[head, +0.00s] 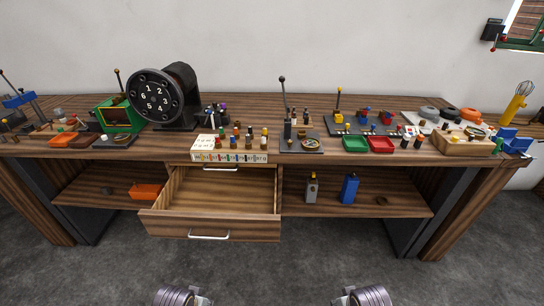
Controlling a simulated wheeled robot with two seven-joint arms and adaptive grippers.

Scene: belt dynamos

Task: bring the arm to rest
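My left arm (180,296) shows only as a grey ringed metal part at the bottom edge, left of centre. My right arm (366,296) shows likewise at the bottom edge, right of centre. Both are low in front of the workbench and apart from it. The fingers of both grippers are cut off or too small to make out, so open or shut cannot be told. Nothing held shows in either one.
A wooden workbench (300,99) spans the view, crowded with small devices. Its empty drawer (215,190) is pulled out towards me. A black numbered dial (155,97) stands at left. The lower shelf (400,197) holds an orange bin (145,191) and a blue item (349,188). Floor in front is clear.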

